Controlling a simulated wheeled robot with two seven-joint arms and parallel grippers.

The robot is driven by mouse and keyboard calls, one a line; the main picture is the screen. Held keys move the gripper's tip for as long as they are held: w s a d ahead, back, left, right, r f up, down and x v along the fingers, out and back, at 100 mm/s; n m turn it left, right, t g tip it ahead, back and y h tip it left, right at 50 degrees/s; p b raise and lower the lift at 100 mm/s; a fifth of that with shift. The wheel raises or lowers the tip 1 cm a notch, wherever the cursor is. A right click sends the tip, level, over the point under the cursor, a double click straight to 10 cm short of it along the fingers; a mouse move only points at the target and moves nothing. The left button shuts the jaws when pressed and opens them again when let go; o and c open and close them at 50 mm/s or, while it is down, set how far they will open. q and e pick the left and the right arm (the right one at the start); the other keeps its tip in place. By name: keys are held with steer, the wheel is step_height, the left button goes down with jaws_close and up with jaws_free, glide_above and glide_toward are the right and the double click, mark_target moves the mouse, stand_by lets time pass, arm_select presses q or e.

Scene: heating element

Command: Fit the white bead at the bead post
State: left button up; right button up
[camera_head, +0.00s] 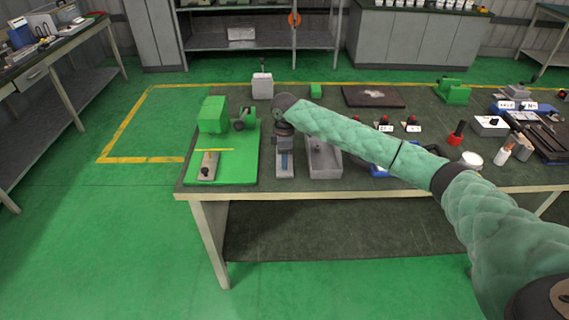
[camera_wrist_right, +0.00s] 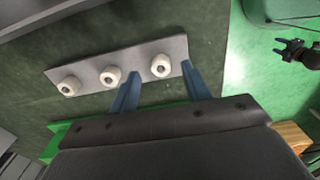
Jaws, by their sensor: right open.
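Three white beads stand in a row on a grey plate (camera_wrist_right: 88,69) in the right wrist view: a left one (camera_wrist_right: 69,86), a middle one (camera_wrist_right: 110,75) and a right one (camera_wrist_right: 161,66). My right gripper (camera_wrist_right: 160,70) is open, its blue fingers reaching to either side of the right bead. I cannot tell if they touch it. In the head view my right gripper (camera_head: 284,160) points down over the plate (camera_head: 285,174), and the beads are hidden. I cannot make out a bead post for certain.
A grey tray (camera_head: 325,163) is close on the right. A white block (camera_head: 262,86) stands behind. A dark plate (camera_head: 373,97) lies further back.

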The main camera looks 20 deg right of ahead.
steer(key=shift+f, duration=1.05)
arm_select(q)
steer(key=shift+s+a+f, duration=0.1)
steer(key=shift+s+f, duration=0.05)
steer(key=shift+f, duration=0.65)
arm_select(e)
jaws_close()
steer(key=shift+r, duration=0.1)
